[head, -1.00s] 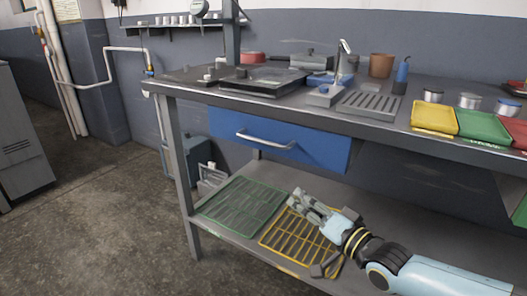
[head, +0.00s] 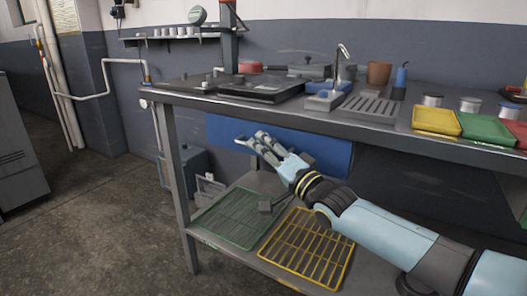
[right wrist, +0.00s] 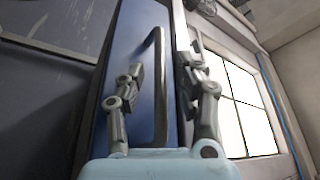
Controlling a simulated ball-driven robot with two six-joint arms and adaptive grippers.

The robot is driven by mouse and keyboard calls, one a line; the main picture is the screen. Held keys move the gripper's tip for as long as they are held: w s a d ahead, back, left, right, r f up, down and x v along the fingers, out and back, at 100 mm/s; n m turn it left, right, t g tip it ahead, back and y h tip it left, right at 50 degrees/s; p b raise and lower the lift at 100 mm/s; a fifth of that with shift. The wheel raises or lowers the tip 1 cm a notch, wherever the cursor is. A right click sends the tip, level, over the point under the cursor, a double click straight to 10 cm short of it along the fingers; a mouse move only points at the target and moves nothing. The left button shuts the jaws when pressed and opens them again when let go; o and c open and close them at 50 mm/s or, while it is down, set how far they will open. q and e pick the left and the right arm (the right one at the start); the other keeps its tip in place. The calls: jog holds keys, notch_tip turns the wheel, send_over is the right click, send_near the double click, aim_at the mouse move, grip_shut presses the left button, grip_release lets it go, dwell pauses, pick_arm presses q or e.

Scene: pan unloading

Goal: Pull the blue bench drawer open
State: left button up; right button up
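The blue drawer (head: 325,153) sits under the bench top, its front close to the bench edge. It also shows in the right wrist view (right wrist: 135,50). Its bar handle (right wrist: 160,85) runs between the fingers of my right gripper (right wrist: 163,85), with gaps visible on both sides. The gripper is open and empty. In the head view my right gripper (head: 257,143) is in front of the drawer's left half and hides most of the handle. My left gripper is not in view.
A green rack (head: 232,218) and a yellow rack (head: 308,246) lie on the lower shelf (head: 362,262). Pans, a sink and yellow (head: 437,120), green (head: 486,130) and red trays stand on the bench top (head: 380,128).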

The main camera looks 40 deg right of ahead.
grip_shut()
jog(key=shift+a, duration=0.1)
dwell(0.5)
